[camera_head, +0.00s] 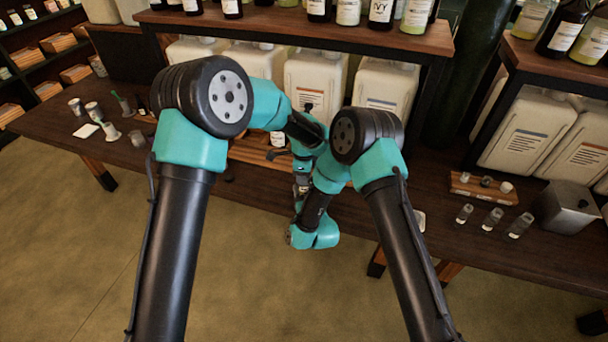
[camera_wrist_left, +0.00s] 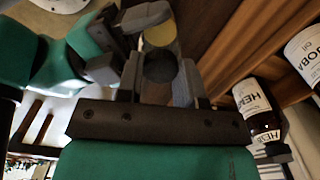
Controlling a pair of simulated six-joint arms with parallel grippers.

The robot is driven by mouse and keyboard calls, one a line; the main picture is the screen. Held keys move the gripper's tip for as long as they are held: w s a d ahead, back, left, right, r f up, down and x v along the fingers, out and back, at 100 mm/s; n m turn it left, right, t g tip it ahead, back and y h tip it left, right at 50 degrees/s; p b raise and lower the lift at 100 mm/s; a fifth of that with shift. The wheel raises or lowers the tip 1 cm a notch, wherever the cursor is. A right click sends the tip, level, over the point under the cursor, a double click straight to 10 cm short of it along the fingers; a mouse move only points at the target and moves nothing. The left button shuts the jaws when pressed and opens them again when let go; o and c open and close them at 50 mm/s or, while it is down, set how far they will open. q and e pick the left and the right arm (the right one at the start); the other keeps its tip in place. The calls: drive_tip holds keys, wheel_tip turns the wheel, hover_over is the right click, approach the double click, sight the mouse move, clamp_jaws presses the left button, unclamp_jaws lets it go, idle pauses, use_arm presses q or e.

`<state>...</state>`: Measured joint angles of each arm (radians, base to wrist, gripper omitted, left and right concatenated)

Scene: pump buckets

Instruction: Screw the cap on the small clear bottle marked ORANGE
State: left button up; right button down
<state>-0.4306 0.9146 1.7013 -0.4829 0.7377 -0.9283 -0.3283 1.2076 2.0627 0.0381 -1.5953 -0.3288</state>
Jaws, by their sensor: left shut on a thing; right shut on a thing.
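In the left wrist view my left gripper (camera_wrist_left: 162,52) is shut on a small clear bottle (camera_wrist_left: 159,72), seen with a dark round area and a yellowish patch at its far end. No label on it can be read. My right gripper (camera_wrist_left: 104,66) comes in from the left of that view, close beside my left fingers. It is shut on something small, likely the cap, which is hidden. In the head view both arms meet over the table's middle front, and their links cover most of the grippers and what they hold.
At the right of the table (camera_head: 570,262) stand several small clear bottles (camera_head: 492,219), a wooden block (camera_head: 484,187) with small caps and a grey metal box (camera_head: 567,208). Cups (camera_head: 94,111) stand at the left. White canisters (camera_head: 386,88) line the back under a bottle shelf (camera_head: 290,28).

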use_arm(q)
drive_tip(key=m, duration=0.7)
drive_tip(key=o, duration=1)
drive_tip(key=shift+r, duration=0.1)
drive_tip(key=shift+r, duration=2.15)
